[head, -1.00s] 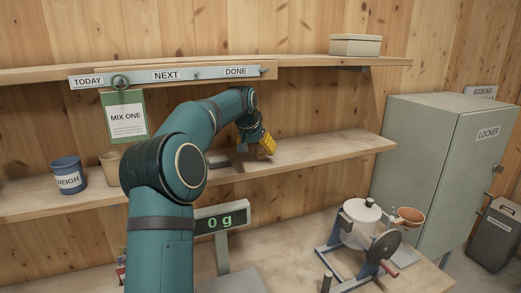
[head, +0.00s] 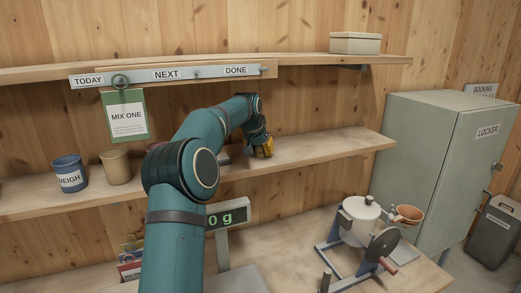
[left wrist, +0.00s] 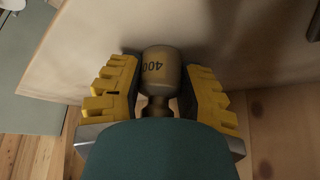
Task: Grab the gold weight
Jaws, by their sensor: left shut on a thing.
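The gold weight (left wrist: 160,70), a dull brass cylinder with a narrower neck and the mark 400, sits between the yellow fingers of my left gripper (left wrist: 163,90) in the left wrist view. The gripper is shut on it. In the head view my left gripper (head: 264,148) is low over the middle shelf (head: 320,155), towards its right half. The weight cannot be made out there behind the fingers. My right gripper is not in view.
A blue WEIGH cup (head: 68,174) and a tan cup (head: 116,168) stand on the shelf at left. Below are a scale display (head: 228,215) reading 0 g and a mixer (head: 362,220) with a crank. A grey locker (head: 425,150) stands right. The shelf's right end is clear.

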